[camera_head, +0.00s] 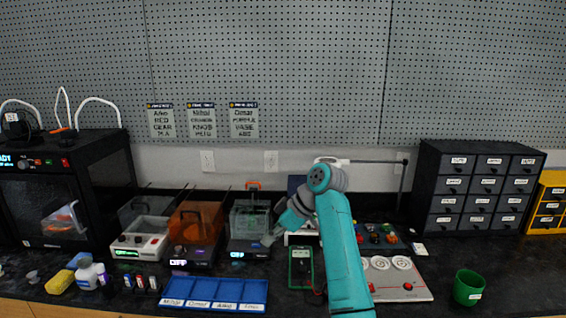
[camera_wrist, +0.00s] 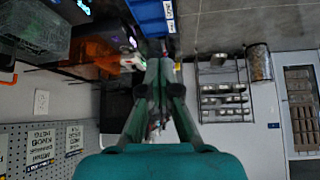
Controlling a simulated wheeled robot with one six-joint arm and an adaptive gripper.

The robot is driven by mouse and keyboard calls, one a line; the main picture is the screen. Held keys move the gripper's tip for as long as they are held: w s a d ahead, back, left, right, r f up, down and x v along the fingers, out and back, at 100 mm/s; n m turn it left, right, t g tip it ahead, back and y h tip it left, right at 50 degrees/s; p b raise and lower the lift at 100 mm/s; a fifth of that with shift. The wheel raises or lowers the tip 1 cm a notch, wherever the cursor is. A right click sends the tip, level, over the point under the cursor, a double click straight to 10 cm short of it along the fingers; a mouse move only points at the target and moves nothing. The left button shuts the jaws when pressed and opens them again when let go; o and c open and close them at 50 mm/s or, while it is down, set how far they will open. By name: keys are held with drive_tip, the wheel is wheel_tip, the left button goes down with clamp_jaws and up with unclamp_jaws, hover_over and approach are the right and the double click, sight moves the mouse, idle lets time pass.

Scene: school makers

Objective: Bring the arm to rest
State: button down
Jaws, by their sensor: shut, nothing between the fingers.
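My teal arm (camera_head: 343,250) reaches up from the lower edge of the head view and bends to the left over the bench. My gripper (camera_head: 270,238) is at its end, small in this view, in front of the clear-covered machine (camera_head: 249,222). In the wrist view my gripper (camera_wrist: 160,68) has its two fingers brought together at the tips. It is shut, and I see nothing held between the fingers. I cannot tell its exact height above the bench.
On the dark bench stand a 3D printer (camera_head: 60,190), an orange-covered machine (camera_head: 196,228), a blue labelled tray (camera_head: 214,293), a green multimeter (camera_head: 301,267), a green cup (camera_head: 468,287) and a black drawer cabinet (camera_head: 478,187). Bare bench lies right of the cup.

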drive_tip(key=s+d+f+m+t, duration=0.2)
drive_tip(key=s+f+m, duration=0.1)
drive_tip(key=f, duration=0.9)
drive_tip(key=s+d+f+m+t, duration=0.2)
drive_tip(key=s+f, duration=0.1)
drive_tip(key=f, duration=0.9)
drive_tip(key=s+d+f+m+t+h, duration=0.2)
drive_tip(key=s+d+f+m, duration=0.15)
drive_tip(key=s+f, duration=0.45)
drive_tip(key=s+d+f+m+t+h, duration=0.1)
drive_tip(key=s+d+f+m, duration=0.1)
drive_tip(key=s+d+f, duration=0.45)
drive_tip(key=s+d+m+t+h, duration=0.2)
drive_tip(key=s+d, duration=0.1)
drive_tip(key=s, duration=0.9)
drive_tip(key=s+d+m+t+h, duration=0.1)
drive_tip(key=s+d+m, duration=0.1)
drive_tip(key=s, duration=0.9)
drive_tip(key=s+d+r+m+t+h, duration=0.1)
drive_tip(key=s+d+r+t, duration=0.1)
drive_tip(key=s+r, duration=1.6)
drive_tip(key=shift+s+d+r+t, duration=0.25)
drive_tip(key=shift+d+r+t, duration=0.15)
drive_tip(key=shift+r+t, duration=0.25)
